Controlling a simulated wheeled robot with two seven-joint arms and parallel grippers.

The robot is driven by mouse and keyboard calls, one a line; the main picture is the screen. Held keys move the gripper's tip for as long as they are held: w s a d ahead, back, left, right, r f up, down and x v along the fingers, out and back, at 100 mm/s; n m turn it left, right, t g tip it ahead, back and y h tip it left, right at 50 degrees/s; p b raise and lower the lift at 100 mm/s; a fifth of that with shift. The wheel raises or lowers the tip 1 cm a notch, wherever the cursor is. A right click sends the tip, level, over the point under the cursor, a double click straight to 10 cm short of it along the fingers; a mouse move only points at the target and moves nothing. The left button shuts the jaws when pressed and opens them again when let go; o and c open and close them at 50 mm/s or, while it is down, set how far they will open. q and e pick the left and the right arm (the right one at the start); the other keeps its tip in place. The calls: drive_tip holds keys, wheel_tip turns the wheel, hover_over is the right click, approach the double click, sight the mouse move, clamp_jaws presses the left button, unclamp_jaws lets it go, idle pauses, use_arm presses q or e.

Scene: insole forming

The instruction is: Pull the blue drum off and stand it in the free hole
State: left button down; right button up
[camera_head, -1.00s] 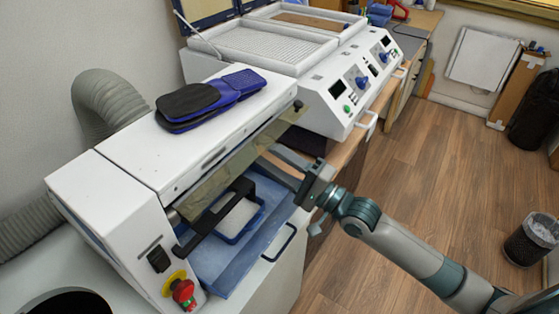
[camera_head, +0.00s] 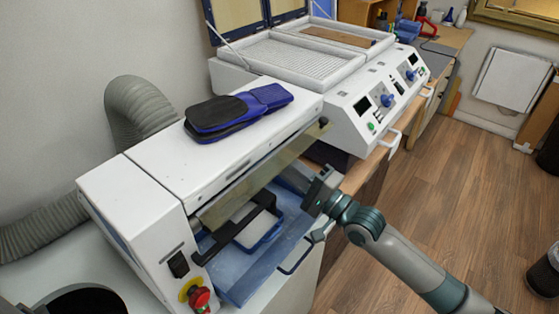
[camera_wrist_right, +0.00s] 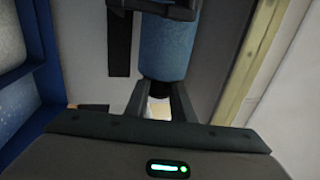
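The blue drum (camera_wrist_right: 168,50) shows in the right wrist view as an upright-looking blue cylinder with a dark stub (camera_wrist_right: 158,90) at its near end. My right gripper (camera_wrist_right: 162,93) has its fingers on either side of that stub, apart from each other. Contact with the stub is unclear. In the head view my right gripper (camera_head: 312,195) is at the open front of the white machine (camera_head: 230,130), by its right end. I cannot pick out the drum there. My left gripper is not in view. A dark round opening (camera_head: 80,300) shows at the bottom left; I cannot tell whether it is the free hole.
A blue tray (camera_head: 240,285) with a black handle sits at the machine's front, near a red emergency button (camera_head: 200,298). Blue-black insoles (camera_head: 225,112) lie on top. A white press (camera_head: 355,85) with open frames stands behind.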

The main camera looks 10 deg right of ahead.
clamp_jaws()
drive_tip(key=shift+w+d, duration=0.15)
drive_tip(key=shift+d, duration=0.05)
drive_tip(key=shift+w+d+b, duration=0.3)
drive_tip(key=shift+d+b, duration=0.05)
drive_tip(key=shift+b, duration=0.05)
drive_tip(key=shift+w+d+b, duration=0.65)
drive_tip(key=shift+d, duration=0.2)
drive_tip(key=shift+w+d+b, duration=0.65)
drive_tip(key=shift+d, duration=0.15)
drive_tip(key=shift+s+d, duration=0.1)
drive_tip(key=shift+s, duration=0.05)
